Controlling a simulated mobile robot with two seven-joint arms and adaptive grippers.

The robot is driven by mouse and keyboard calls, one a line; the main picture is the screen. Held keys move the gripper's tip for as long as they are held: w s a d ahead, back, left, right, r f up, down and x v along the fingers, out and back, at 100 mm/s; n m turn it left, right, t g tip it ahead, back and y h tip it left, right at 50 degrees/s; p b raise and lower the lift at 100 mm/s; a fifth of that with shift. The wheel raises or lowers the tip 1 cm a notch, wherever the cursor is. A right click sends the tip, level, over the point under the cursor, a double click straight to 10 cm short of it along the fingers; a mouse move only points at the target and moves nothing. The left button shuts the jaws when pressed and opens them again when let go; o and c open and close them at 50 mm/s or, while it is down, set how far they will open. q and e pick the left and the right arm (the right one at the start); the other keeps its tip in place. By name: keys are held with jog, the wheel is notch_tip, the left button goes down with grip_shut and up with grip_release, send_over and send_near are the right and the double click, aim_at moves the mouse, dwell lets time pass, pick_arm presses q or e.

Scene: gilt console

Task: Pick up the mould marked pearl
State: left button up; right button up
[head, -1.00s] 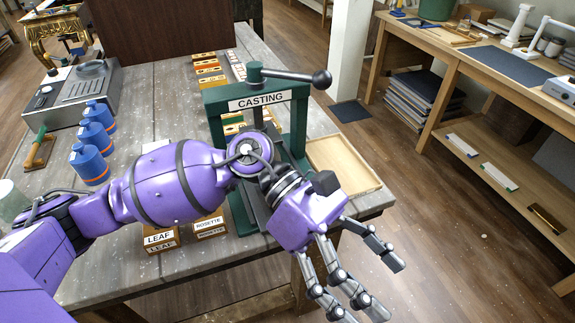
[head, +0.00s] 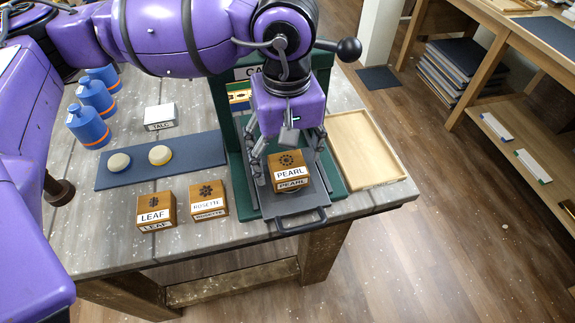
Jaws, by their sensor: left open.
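The mould marked pearl (head: 290,175) is a small wooden block with a dark flower-like pattern on top and PEARL labels. It sits on the dark plate (head: 296,206) of the green casting press (head: 232,160). My left gripper (head: 287,160) points down at the mould from behind and above, with its fingers open around or just beside it. I cannot tell whether any finger touches the block. Part of the press is hidden behind my left arm. My right gripper is not in view.
The leaf mould (head: 155,211) and rosette mould (head: 208,203) stand left of the press. A blue mat (head: 190,173) holds two pale discs. A talc box (head: 159,117) and blue bottles (head: 88,127) stand behind. An empty wooden tray (head: 368,146) lies to the right.

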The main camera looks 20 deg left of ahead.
pick_arm(q)
jog(key=shift+f, duration=1.35)
jog(key=shift+w, duration=0.1)
jog(key=c, duration=1.2)
jog(key=shift+d+r, duration=0.1)
jog(key=shift+c, duration=0.2)
